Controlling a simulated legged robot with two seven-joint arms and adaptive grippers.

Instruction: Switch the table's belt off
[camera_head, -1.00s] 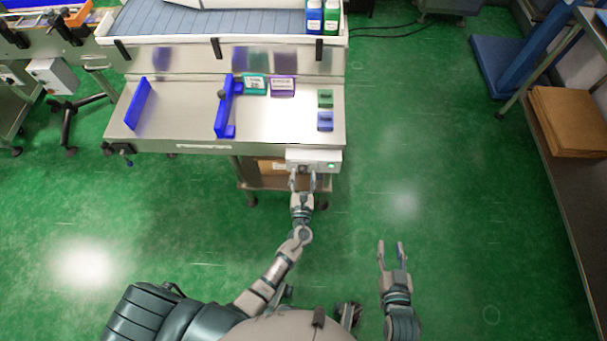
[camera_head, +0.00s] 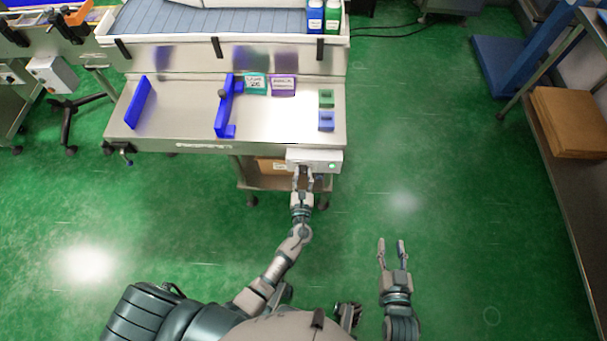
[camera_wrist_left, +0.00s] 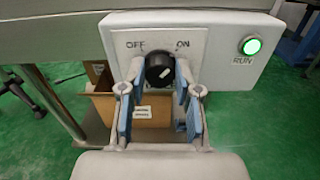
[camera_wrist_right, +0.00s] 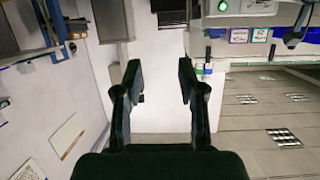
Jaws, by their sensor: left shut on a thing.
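The control box (camera_head: 316,157) hangs under the table's front edge, and it fills the top of the left wrist view (camera_wrist_left: 222,65). On its face is a black knob (camera_wrist_left: 157,66) between the OFF and ON labels. The knob's white mark slants to the upper right, towards ON. The green RUN lamp (camera_wrist_left: 251,46) on the right is lit. My left gripper (camera_head: 304,172) is shut on the knob, one finger on each side in the left wrist view (camera_wrist_left: 160,76). My right gripper (camera_head: 391,243) is open and empty above the floor, right of the table.
The steel table (camera_head: 180,135) carries blue guides (camera_head: 224,115), labelled cards and small blocks. The belt (camera_head: 190,22) runs behind them, with bottles (camera_head: 315,16) at its right end. A cardboard box (camera_wrist_left: 130,108) is below the control box. Open green floor lies to the right.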

